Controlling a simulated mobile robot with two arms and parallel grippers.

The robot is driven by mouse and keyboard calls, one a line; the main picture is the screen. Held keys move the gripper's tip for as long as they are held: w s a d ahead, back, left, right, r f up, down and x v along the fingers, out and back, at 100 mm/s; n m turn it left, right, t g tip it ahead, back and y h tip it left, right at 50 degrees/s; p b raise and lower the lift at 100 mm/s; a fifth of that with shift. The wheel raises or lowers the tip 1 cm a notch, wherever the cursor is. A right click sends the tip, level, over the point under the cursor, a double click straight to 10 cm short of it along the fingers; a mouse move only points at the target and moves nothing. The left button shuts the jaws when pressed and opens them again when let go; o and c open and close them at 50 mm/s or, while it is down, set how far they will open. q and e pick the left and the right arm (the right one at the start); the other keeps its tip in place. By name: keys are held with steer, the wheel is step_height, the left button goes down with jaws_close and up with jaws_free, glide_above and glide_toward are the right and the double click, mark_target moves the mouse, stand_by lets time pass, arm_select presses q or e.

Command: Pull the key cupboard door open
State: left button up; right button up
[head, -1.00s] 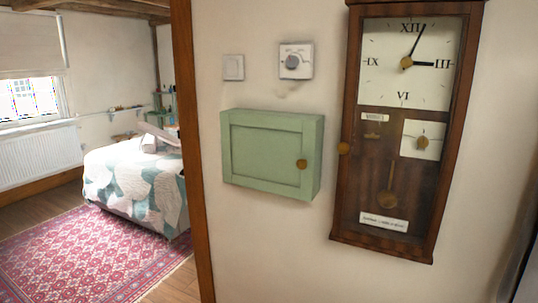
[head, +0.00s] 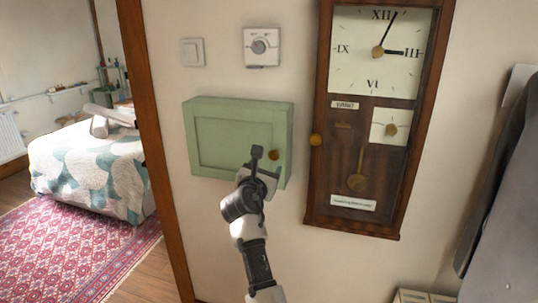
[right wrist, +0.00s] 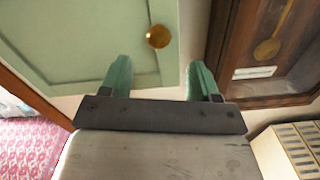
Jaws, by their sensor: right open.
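The green key cupboard (head: 238,135) hangs on the wall, and its door is shut. Its round brass knob (head: 274,155) is at the right side of the door. My right gripper (head: 256,158) is in front of the door's lower right part, just left of the knob in the head view. In the right wrist view the gripper (right wrist: 154,80) is open and empty, with its two green fingers apart. There the knob (right wrist: 158,37) lies beyond the fingertips, between their lines, on the cupboard door (right wrist: 90,40). My left gripper is not in view.
A wooden pendulum clock (head: 372,120) with its own brass knob hangs close to the right of the cupboard. A thermostat dial (head: 261,47) and a light switch (head: 192,52) are above. A wooden door post (head: 150,140) stands to the left. Dark clothing (head: 500,200) hangs at the right edge.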

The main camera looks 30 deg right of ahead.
mark_target(273, 158)
steer(key=p+x, duration=0.1)
steer(key=x, duration=0.6)
steer(key=shift+w+d+f, duration=0.1)
steer(key=shift+w+d, duration=0.1)
steer(key=shift+w, duration=0.15)
jaws_close()
